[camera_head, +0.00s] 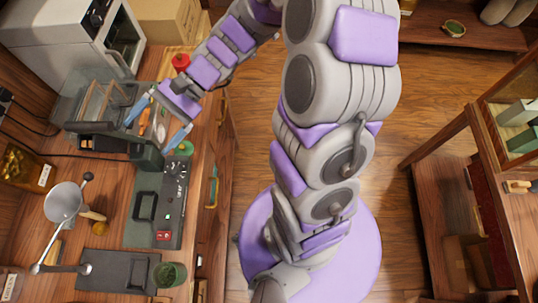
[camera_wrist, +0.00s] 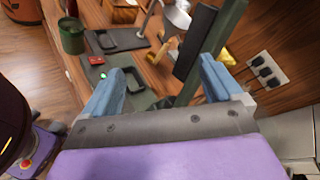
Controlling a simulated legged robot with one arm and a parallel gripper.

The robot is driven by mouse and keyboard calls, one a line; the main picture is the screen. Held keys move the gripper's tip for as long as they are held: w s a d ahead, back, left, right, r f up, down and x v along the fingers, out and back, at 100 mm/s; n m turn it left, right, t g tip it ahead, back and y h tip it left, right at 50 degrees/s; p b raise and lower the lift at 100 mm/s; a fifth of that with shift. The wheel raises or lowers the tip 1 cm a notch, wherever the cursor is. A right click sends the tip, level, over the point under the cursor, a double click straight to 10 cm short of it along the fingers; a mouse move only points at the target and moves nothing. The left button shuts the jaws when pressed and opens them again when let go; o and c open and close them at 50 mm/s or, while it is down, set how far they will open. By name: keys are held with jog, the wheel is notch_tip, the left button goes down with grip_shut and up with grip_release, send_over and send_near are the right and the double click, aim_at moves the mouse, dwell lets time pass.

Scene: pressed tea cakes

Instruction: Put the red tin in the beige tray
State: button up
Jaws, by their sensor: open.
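My gripper (camera_head: 160,121) is open and empty, with its two blue fingers apart above the left counter. In the wrist view my gripper (camera_wrist: 157,82) points at the green machine and the grey slab. A small red round thing (camera_head: 181,62) sits at the counter's far end, beside my forearm and partly near a cardboard box. It may be the red tin, but I cannot be sure. It is behind the gripper, apart from the fingers. I cannot make out a beige tray in either view.
A dark green machine (camera_head: 151,236) stands below the gripper. A green canister (camera_head: 170,275), a dark grey slab (camera_head: 112,270) and a metal cup (camera_head: 63,203) are nearby. A white appliance (camera_head: 60,45) and cardboard box (camera_head: 165,20) stand at the back. The floor (camera_head: 405,120) on the right is clear.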

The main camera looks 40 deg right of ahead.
jog(key=s+d+n+g+h, duration=0.1)
jog(key=s+d+n+h, duration=0.2)
jog(key=s, duration=0.4)
jog(key=s+d+n+g+h, duration=0.1)
jog(key=s+n+h, duration=0.25)
jog(key=s, duration=0.25)
jog(key=s+d+n+t+h, duration=0.2)
jog(key=s+d+h, duration=0.5)
jog(key=d, duration=0.5)
jog(key=shift+s+r, duration=0.3)
jog(key=shift+r, duration=0.15)
jog(key=shift+h, duration=0.25)
